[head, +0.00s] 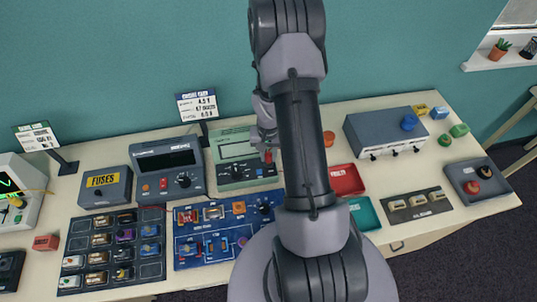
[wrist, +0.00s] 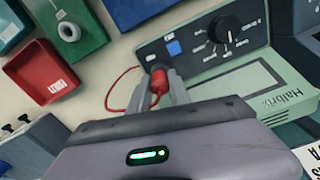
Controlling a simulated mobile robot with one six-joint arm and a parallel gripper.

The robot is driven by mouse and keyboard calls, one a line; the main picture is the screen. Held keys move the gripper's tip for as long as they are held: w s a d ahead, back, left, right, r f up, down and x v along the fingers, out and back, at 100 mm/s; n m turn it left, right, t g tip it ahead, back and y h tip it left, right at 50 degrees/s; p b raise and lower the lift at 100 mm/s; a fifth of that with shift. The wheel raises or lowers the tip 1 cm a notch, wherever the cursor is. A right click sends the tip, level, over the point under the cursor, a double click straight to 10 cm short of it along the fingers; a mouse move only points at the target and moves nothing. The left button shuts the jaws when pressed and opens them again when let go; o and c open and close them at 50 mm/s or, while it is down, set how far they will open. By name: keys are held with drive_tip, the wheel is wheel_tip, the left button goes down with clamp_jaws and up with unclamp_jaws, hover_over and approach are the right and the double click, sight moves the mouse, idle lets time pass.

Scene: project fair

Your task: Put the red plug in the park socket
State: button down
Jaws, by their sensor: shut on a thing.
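The red plug (wrist: 158,82) is between the fingers of my gripper (wrist: 160,92) in the wrist view, with a red lead looping off to its left. My gripper is shut on it. The plug's far end is at a dark round spot on the front panel of the green meter (wrist: 265,85), below a small white label and a blue square. I cannot tell whether the plug is seated or just in front of the panel. In the head view the green meter (head: 222,151) is partly behind my arm, and the red plug (head: 268,156) shows small at its right side.
A red tray (wrist: 42,75) and a green block with a white ring (wrist: 68,35) lie left in the wrist view. A blue circuit board (head: 220,243) lies in front of the meter. A grey meter (head: 165,158) stands left of it.

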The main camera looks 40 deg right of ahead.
drive_tip(key=shift+f+b, duration=1.05)
drive_tip(key=shift+f, duration=0.05)
idle(0.3)
drive_tip(key=c, duration=0.6)
unclamp_jaws()
drive_tip(key=shift+c, duration=0.2)
drive_tip(key=shift+r+p, duration=1.05)
drive_tip(key=shift+r, duration=0.5)
wheel_tip(320, 180, up, 3)
drive_tip(key=shift+s+a+f+p, duration=0.15)
drive_tip(key=shift+p, duration=0.65)
drive_tip(key=shift+r+p, duration=0.9)
drive_tip(key=shift+r, duration=0.5)
